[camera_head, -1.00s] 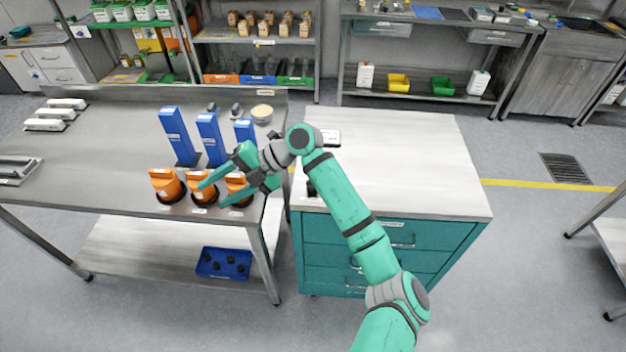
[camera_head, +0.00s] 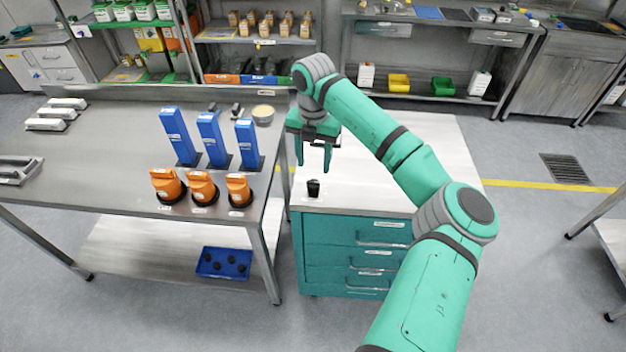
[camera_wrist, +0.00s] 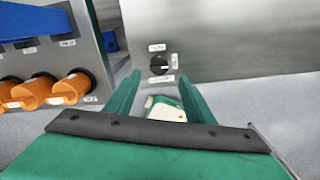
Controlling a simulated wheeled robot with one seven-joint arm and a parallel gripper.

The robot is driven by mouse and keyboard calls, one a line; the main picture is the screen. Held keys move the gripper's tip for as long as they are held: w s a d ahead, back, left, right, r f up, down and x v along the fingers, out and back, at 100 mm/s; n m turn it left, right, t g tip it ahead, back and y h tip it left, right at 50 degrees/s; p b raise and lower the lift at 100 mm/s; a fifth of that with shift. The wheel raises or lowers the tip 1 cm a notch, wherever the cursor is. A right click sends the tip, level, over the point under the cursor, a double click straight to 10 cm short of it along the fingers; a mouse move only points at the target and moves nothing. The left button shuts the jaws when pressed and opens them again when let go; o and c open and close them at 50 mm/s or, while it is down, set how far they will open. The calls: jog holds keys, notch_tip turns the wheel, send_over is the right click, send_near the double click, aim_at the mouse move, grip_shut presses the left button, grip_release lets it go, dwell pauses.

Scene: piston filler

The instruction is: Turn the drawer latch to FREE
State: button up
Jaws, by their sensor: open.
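The drawer latch (camera_head: 314,188) is a small black knob standing on the front left corner of the teal drawer cabinet's top (camera_head: 400,165). In the wrist view the knob (camera_wrist: 160,65) shows as a dark round shape with small white labels around it; their words are too small to read. My gripper (camera_head: 313,167) points down over the cabinet top, open and empty, just behind the knob in the picture. In the wrist view the knob lies just beyond the gap between my fingertips (camera_wrist: 159,82), apart from them. The drawers (camera_head: 345,250) look shut.
To the left stands a metal bench (camera_head: 100,160) with orange knobs (camera_head: 203,188) and blue upright blocks (camera_head: 212,138). A narrow gap separates it from the cabinet. A blue bin (camera_head: 223,263) sits on its lower shelf. The cabinet top around the latch is mostly clear.

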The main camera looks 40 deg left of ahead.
aim_at(313, 184)
notch_tip(313, 184, down, 7)
jog(key=shift+s, duration=0.1)
jog(key=shift+s+a+f, duration=0.1)
jog(key=shift+a+f, duration=0.05)
jog(key=shift+f, duration=0.4)
jog(key=shift+c, duration=0.7)
jog(key=c, duration=0.9)
